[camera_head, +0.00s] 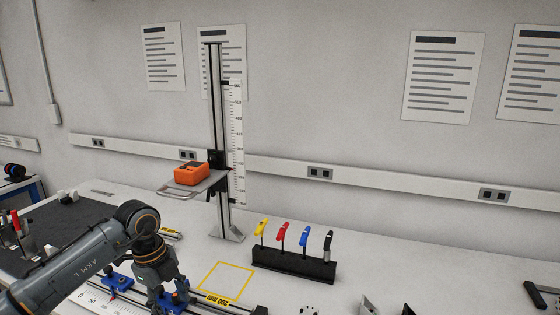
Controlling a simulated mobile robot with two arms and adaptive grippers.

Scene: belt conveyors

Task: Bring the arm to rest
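My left arm comes in from the lower left. Its gripper (165,298) points down at the bottom of the view, over a rail with a ruler scale. A blue fixture (181,300) shows right at its fingers. I cannot tell whether the fingers touch it or whether they are open or shut. Two small dark-grey tips stick up at the bottom edge, right of centre; I cannot tell whether they belong to my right gripper.
A vertical stand (214,110) carries an orange device (192,173) on a side plate. A black rack (293,267) holds several coloured-handled tools. A yellow square outline (250,268) marks the bench. Another blue fixture (118,283) sits left of my gripper. The right bench is mostly clear.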

